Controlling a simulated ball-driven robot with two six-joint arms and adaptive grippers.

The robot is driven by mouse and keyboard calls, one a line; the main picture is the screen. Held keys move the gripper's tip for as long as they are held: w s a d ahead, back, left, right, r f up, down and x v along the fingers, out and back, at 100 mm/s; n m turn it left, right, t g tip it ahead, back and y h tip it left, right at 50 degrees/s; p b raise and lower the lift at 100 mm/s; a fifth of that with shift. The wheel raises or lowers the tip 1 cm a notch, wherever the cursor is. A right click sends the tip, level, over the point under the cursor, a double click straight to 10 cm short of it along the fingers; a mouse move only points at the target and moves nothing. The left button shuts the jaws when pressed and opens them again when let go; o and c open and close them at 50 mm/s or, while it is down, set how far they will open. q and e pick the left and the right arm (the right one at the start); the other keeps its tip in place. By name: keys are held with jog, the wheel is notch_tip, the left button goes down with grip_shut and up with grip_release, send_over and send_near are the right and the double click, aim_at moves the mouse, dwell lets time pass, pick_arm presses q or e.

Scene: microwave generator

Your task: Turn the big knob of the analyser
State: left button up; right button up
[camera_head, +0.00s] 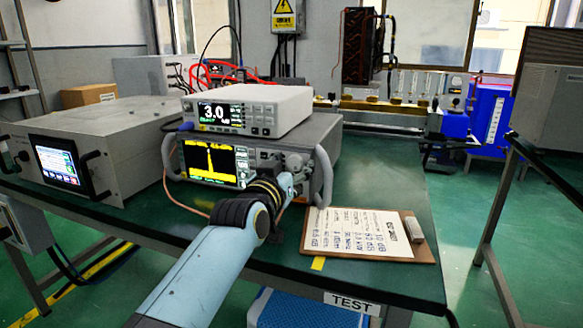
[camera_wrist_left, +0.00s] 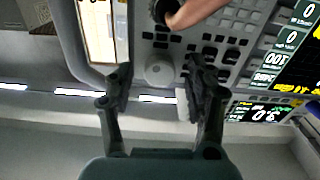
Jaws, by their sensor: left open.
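The analyser (camera_head: 210,163) has a lit yellow trace on its screen and stands on the green bench under a smaller meter. In the left wrist view its button panel (camera_wrist_left: 225,30) appears upside down. The big knob (camera_wrist_left: 158,73) is round and pale grey. My left gripper (camera_wrist_left: 159,66) is open, with one finger on each side of the knob in that view. I cannot tell whether the fingers touch it. In the head view my left gripper (camera_head: 286,184) is in front of the analyser's right side, and the arm hides part of the panel. My right gripper is not in view.
The white meter (camera_head: 252,110) reading 3.0 sits on the analyser. A grey unit (camera_head: 90,140) with a screen stands at left. A clipboard (camera_head: 365,232) lies right of the arm. A copper-coloured cable (camera_wrist_left: 195,12) leaves the panel near the knob. The analyser's side handles (camera_head: 325,176) stick out.

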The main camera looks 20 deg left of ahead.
pick_arm(q)
jog(key=c, duration=1.1)
jog(key=shift+r+n+p, duration=0.25)
jog(key=shift+n+p, duration=0.75)
jog(key=shift+p, duration=0.05)
grip_shut()
jog(key=shift+f+n+p, duration=0.15)
jog(key=shift+n+p, duration=0.2)
jog(key=shift+n, duration=0.65)
jog(key=shift+f, duration=0.15)
jog(key=o, duration=1)
grip_release()
jog(key=shift+o, duration=0.5)
